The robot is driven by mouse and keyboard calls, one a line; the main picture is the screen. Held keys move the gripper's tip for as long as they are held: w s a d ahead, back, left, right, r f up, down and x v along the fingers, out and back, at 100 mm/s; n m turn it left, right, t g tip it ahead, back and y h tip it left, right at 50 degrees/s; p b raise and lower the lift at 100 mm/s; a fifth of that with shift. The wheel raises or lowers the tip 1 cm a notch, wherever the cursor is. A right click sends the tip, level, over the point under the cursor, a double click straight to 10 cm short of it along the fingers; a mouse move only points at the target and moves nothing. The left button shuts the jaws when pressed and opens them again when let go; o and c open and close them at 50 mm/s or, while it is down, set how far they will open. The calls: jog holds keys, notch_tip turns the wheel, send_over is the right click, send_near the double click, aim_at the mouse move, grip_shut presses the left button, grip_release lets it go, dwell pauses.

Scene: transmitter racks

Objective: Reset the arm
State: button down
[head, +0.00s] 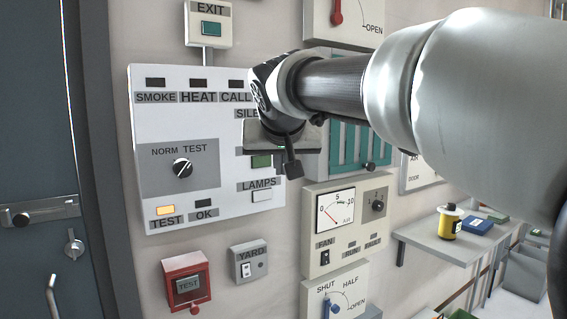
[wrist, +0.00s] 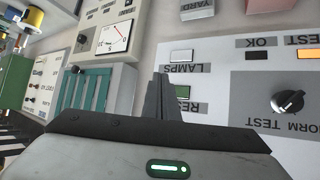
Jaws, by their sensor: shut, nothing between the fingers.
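My gripper (head: 292,168) is in front of the lower right part of the white alarm panel (head: 220,218). Its fingers are shut with nothing between them. In the wrist view the closed fingers of my gripper (wrist: 160,85) point at the panel beside the RESET and LAMPS buttons, and that view is upside down. My arm reaches in from the right of the head view and hides part of the panel's right side. The green button (head: 261,161) shows just left of the fingers. I cannot tell whether the fingers touch the panel.
The panel has a TEST knob (head: 182,168) and a lit amber TEST lamp (head: 165,210). A meter panel (head: 315,262) is right. A door (head: 35,130) stands left.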

jog(key=s+d+f+g+h+p, duration=0.1)
jog(key=s+d+p, duration=0.3)
jog(key=s+d, duration=0.4)
jog(key=s+d+f+g+p, duration=0.1)
jog(key=s+d+f+p, duration=0.1)
jog(key=s+f, duration=0.2)
jog(key=s+d+f+g+p, duration=0.1)
jog(key=s+d+f+p, duration=0.1)
jog(key=s, duration=0.8)
jog(key=s+d+f+g+p, duration=0.2)
jog(key=s+d+f, duration=0.2)
jog(key=s+f, duration=0.2)
jog(key=shift+s+d+f+m, duration=0.15)
jog(key=shift+s+f+m, duration=0.2)
jog(key=shift+s, duration=0.35)
jog(key=shift+r, duration=0.15)
